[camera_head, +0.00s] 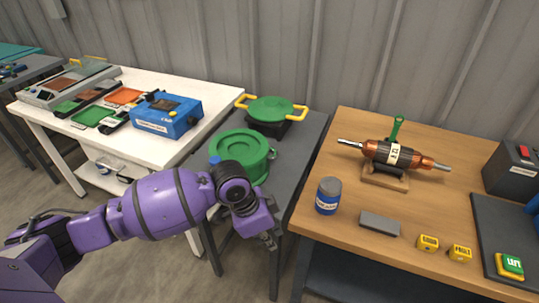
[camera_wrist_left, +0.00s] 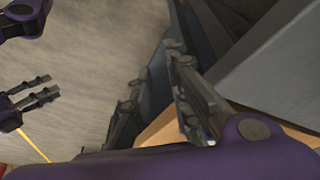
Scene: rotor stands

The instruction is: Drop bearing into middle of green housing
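The green housing (camera_head: 240,150) is a round, ribbed body on the dark grey table, behind my left wrist, which hides part of its front. My left gripper (camera_head: 268,240) points down to the right of the housing and below it, by the gap between the grey and wooden tables. In the left wrist view its fingers (camera_wrist_left: 155,70) stand apart with nothing visible between them. My right gripper (camera_wrist_left: 52,86) shows at the left of that view, its two fingers apart and empty. I cannot make out a separate bearing.
A green lid (camera_head: 270,108) with yellow handles lies behind the housing. A rotor (camera_head: 400,155) rests on a stand on the wooden table (camera_head: 330,250), with a blue can (camera_head: 328,196), a grey block (camera_head: 380,224) and yellow cubes (camera_head: 428,243). A blue device (camera_head: 166,115) stands on the white table.

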